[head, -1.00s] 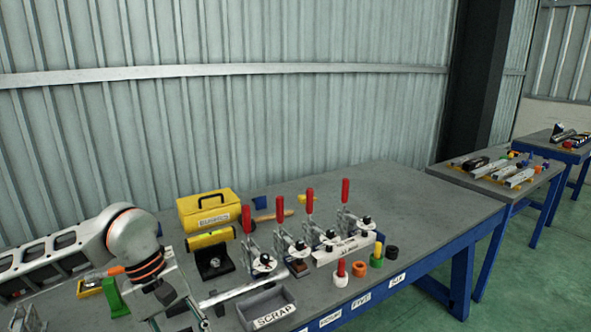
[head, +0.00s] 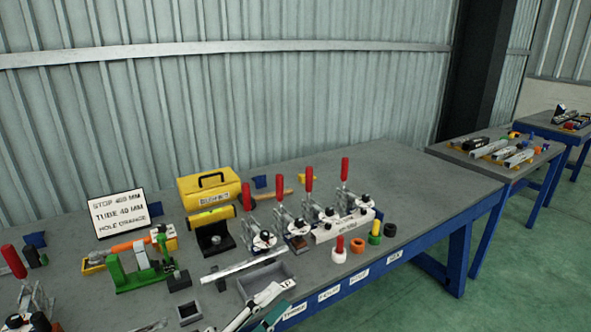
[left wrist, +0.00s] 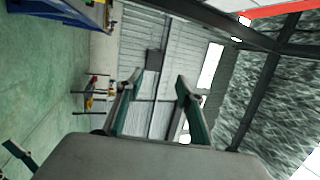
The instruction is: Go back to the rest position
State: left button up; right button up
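My left gripper (head: 272,304) is at the bottom edge of the head view, in front of the grey scrap tray, and hides part of its label. In the left wrist view my left gripper (left wrist: 160,80) shows two green-padded fingers spread apart with nothing between them. That wrist camera looks out past the table at the floor, wall and roof. My right gripper is in neither view.
The table (head: 400,180) holds a grey scrap tray (head: 282,268), a green fixture (head: 140,275), a yellow box (head: 209,188), red-handled clamps (head: 309,180) and a sign (head: 118,212). The table's back right is clear. Other tables (head: 480,150) stand at right.

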pick_arm(q)
jog(key=a+f+n+t+y, duration=0.1)
jog(key=a+f+n+y, duration=0.6)
jog(key=f+n, duration=0.35)
jog(key=s+a+f+n+g+y, duration=0.1)
jog(key=s+a+f+n+y, duration=0.1)
jog(key=f, duration=0.5)
jog(key=s+a+f+n+g+y, duration=0.2)
jog(key=s+a+f+n, duration=0.2)
jog(key=s+f+n, duration=0.2)
jog(key=s+a+f+n+g+y, duration=0.2)
jog(key=s+a+f+n, duration=0.2)
jog(key=s+f, duration=0.3)
jog(key=shift+f+y, duration=0.3)
jog(key=shift+f, duration=0.5)
